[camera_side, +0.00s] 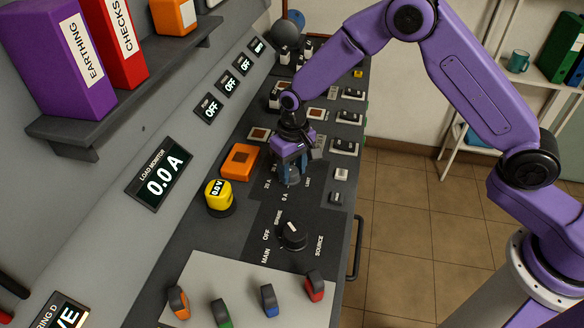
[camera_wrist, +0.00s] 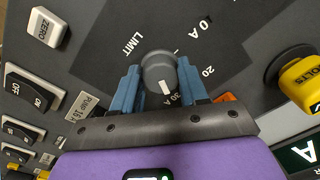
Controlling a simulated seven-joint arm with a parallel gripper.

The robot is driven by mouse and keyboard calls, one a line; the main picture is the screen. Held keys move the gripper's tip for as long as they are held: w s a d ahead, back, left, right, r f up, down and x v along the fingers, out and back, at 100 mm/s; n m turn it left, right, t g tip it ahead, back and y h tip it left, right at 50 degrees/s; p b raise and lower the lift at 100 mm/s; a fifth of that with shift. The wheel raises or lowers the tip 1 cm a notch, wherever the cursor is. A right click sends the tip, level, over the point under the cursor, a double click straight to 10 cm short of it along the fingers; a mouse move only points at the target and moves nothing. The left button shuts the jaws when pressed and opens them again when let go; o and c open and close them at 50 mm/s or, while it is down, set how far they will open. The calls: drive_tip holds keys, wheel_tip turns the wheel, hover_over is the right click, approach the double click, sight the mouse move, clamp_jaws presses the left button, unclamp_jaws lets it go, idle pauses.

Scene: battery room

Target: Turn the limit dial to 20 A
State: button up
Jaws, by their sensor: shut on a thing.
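The limit dial (camera_wrist: 158,68) is a round grey knob with a white pointer mark. In the wrist view it sits between the two blue fingers of my gripper (camera_wrist: 160,78), which is shut on it. The mark lies on the side nearest my gripper, close to the partly hidden "30 A" label (camera_wrist: 174,99). The "20" label (camera_wrist: 208,71) is further round, beside the right finger. The "LIMIT" label and another label ending in "0 A" are at the far side. In the side view my gripper (camera_side: 290,178) points down at the panel and hides the dial.
The load monitor (camera_side: 160,175) reads 0.0 A. A black source selector (camera_side: 293,236) is nearer the camera. Switches line the bench behind; several coloured parts stand on a pale plate.

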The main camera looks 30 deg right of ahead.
sight(292, 169)
drive_tip(key=n, duration=0.5)
drive_tip(key=shift+w+n, duration=0.1)
drive_tip(key=shift+n, duration=0.3)
drive_tip(key=n, duration=0.5)
drive_tip(key=shift+w+d, duration=0.1)
idle(0.3)
drive_tip(key=o, duration=1.1)
drive_tip(key=shift+c, duration=0.2)
wheel_tip(292, 169, up, 18)
drive_tip(key=shift+w+d+f, duration=0.15)
drive_tip(key=shift+f, duration=0.1)
